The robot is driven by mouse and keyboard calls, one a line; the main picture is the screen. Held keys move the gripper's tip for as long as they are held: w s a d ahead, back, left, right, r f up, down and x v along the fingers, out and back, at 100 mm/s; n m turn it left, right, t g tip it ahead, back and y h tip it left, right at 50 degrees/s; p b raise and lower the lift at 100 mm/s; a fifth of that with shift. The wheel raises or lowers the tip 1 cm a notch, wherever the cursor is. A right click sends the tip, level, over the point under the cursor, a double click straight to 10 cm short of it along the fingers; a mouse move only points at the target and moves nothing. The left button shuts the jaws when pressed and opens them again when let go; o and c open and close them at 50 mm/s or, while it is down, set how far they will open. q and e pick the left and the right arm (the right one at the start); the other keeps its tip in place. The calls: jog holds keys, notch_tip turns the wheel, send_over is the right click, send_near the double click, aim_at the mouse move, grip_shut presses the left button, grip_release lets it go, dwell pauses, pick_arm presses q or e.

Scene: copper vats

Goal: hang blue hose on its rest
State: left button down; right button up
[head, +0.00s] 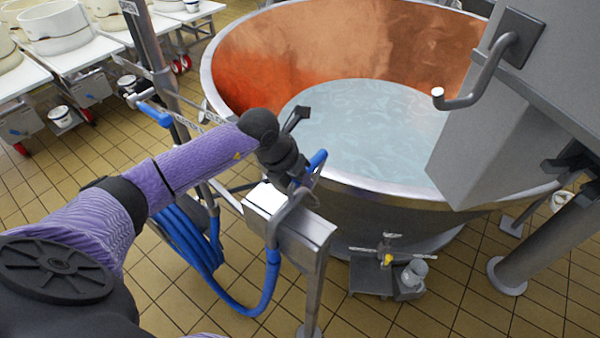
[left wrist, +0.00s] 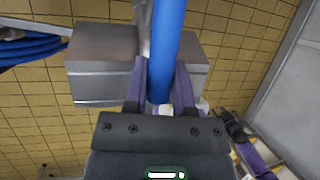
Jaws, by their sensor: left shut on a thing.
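The blue hose (head: 272,280) hangs in a loop in front of a steel post with a box-shaped head. My left gripper (head: 300,175) is shut on its blue upper end (head: 318,162), just above the box head (head: 305,230). In the left wrist view the blue piece (left wrist: 167,45) runs upright between the two fingers. A bent grey tube (head: 283,215) runs between the held end and the hanging hose. A bent metal hook with a white tip (head: 475,92) juts from the grey panel at the right; whether it is the rest I cannot tell. My right gripper is out of view.
A large copper vat (head: 340,45) with pale liquid stands behind the gripper. Coiled blue hose (head: 185,240) hangs left of the post. A valve fitting (head: 385,250) is low at the vat's foot. White tubs (head: 55,25) stand on tables at the upper left. Tiled floor lies open at the lower right.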

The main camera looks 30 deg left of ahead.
pick_arm(q)
jog(key=shift+f, duration=0.4)
dwell(0.4)
jog(key=shift+c, duration=1.8)
grip_release()
